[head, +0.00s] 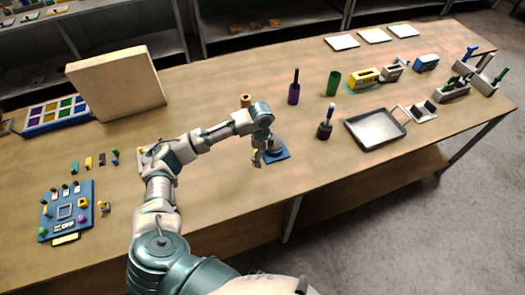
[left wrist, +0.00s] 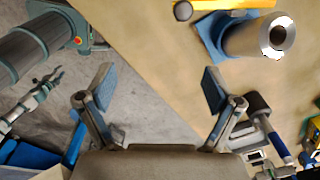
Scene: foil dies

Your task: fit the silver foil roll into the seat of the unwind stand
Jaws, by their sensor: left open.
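The silver foil roll (left wrist: 268,40), a pale cylinder with a dark hole in its end, shows at the upper right of the left wrist view. It appears to stand on a blue plate (left wrist: 210,30); the same blue plate (head: 284,151) shows in the head view, partly behind my wrist. My left gripper (head: 262,159) is beside this plate in the head view. In the left wrist view its two fingers (left wrist: 158,88) are wide apart with nothing between them. The roll is outside the fingers, to their upper right. I cannot tell which object is the unwind stand.
A yellow block (left wrist: 225,3) is by the roll in the left wrist view. A blue panel with small parts (head: 68,212) lies at the table's left. A purple bottle (head: 294,92), green cup (head: 334,83) and metal tray (head: 375,129) stand to the right. The front edge is near.

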